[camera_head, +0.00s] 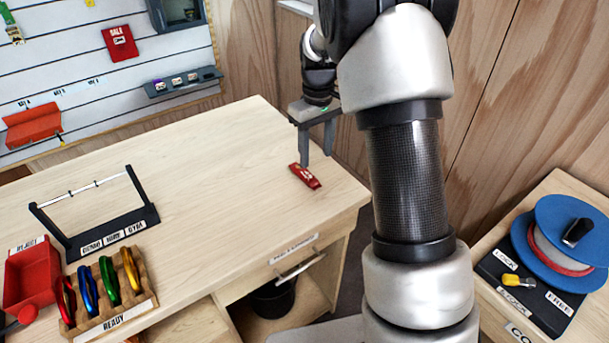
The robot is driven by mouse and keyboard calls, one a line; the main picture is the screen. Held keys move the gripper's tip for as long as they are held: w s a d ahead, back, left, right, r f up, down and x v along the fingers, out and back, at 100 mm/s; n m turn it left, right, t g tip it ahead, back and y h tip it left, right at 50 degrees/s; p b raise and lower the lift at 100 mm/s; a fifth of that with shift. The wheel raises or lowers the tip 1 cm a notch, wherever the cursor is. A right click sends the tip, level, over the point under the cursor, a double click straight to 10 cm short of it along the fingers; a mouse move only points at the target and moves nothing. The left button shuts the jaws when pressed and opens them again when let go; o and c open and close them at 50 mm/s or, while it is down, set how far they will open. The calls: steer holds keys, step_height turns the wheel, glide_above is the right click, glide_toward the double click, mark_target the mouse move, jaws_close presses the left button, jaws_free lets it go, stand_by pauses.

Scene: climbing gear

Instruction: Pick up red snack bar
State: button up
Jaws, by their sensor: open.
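The red snack bar (304,176) lies flat on the wooden table (200,170), near its right edge. It is a small red wrapper with pale marks. My gripper (317,158) points down just above and behind the bar. Nothing is seen between the fingers. I cannot tell whether a fingertip touches the bar.
A black rack with a rod (112,225), a wooden holder with several coloured carabiners (135,302) and a red bin (30,280) stand at the left. A blue spool (545,235) sits on the right-hand bench. The middle of the table is clear.

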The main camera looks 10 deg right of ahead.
mark_target(314, 184)
step_height(314, 184, down, 9)
steer(key=shift+a+f, duration=0.15)
stand_by(0.4)
steer(key=shift+w, duration=0.1)
steer(key=c, duration=1.1)
